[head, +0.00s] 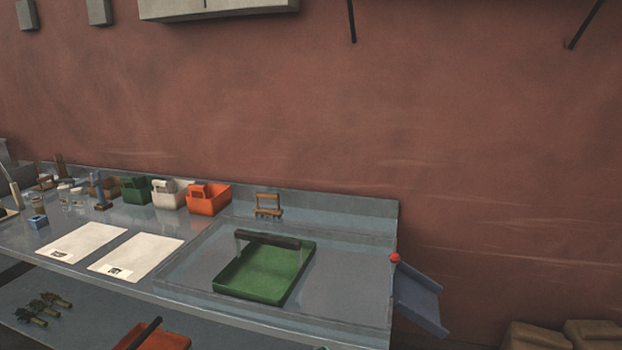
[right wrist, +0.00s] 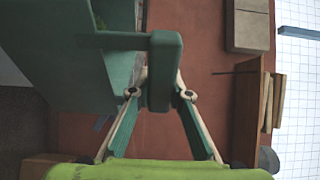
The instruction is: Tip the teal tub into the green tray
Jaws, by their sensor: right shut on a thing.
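The green tray (head: 262,276) sits on the right part of the metal bench in the head view, with a dark bar handle over its far side. Its inside looks empty. The teal tub (right wrist: 72,62) fills the upper left of the right wrist view. My right gripper (right wrist: 160,93) is shut on the tub's handle (right wrist: 165,70), one finger on each side. Neither gripper nor the teal tub shows in the head view.
The bench (head: 350,285) is clear right of the tray. Two white sheets (head: 135,257) lie to its left. Orange (head: 212,200), white (head: 168,197) and green (head: 136,191) tubs stand along the back. A blue chute (head: 417,297) hangs at the bench's right end.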

